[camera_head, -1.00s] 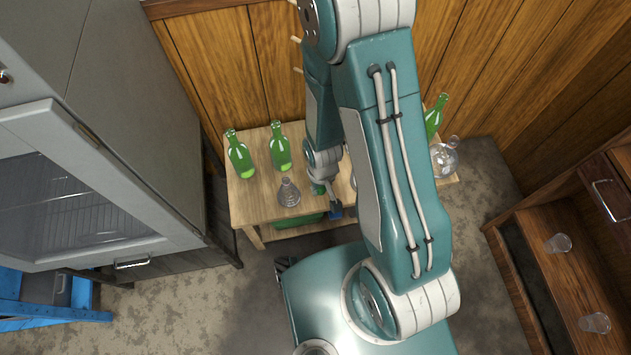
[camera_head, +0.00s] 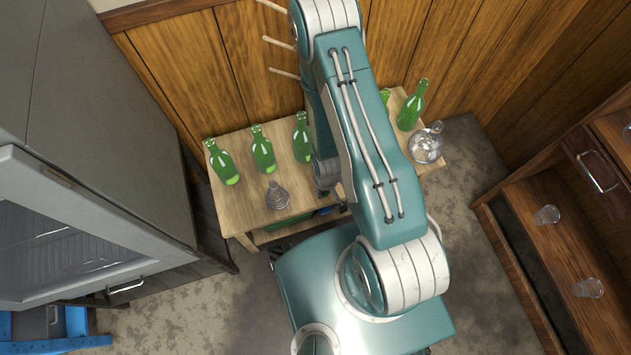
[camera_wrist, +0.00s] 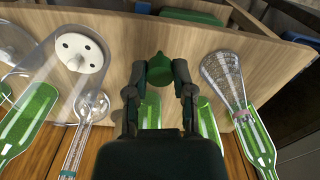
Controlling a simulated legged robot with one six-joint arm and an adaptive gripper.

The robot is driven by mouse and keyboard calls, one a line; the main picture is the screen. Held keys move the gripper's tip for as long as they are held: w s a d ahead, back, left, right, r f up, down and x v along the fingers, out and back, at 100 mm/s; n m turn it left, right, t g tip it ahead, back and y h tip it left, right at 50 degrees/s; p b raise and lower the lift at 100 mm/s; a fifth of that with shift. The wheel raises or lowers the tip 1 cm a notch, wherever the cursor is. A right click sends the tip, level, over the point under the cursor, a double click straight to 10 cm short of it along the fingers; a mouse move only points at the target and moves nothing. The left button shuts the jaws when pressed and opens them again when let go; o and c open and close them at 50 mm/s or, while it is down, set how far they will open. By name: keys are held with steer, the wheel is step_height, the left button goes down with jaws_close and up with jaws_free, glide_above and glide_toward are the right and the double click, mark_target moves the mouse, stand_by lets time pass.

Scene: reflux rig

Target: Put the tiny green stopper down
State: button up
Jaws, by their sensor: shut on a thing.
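The tiny green stopper (camera_wrist: 159,69) is between the fingertips of my gripper (camera_wrist: 159,78) in the wrist view. The fingers are shut on it from both sides. Behind it in that view is the pale wooden table top (camera_wrist: 215,48); I cannot tell whether the stopper touches the wood. In the head view my own arm hides the stopper and the fingertips. The same table top (camera_head: 238,197) shows there left of the arm.
A conical glass flask (camera_wrist: 224,78) stands right of my gripper in the wrist view. Left is glassware with a white holed disc (camera_wrist: 79,53). Green bottles (camera_head: 263,149) and a round flask (camera_head: 426,144) stand on the table. A grey cabinet (camera_head: 90,150) is at left.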

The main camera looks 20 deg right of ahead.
steer(key=w+f, duration=0.6)
steer(key=w, duration=0.1)
steer(key=shift+w+f, duration=0.15)
steer(key=shift+f, duration=0.15)
steer(key=shift+w+f, duration=0.2)
steer(key=shift+f, duration=0.75)
steer(key=shift+w+f, duration=0.15)
steer(key=shift+f, duration=0.75)
steer(key=shift+f, duration=0.1)
steer(key=o, duration=0.7)
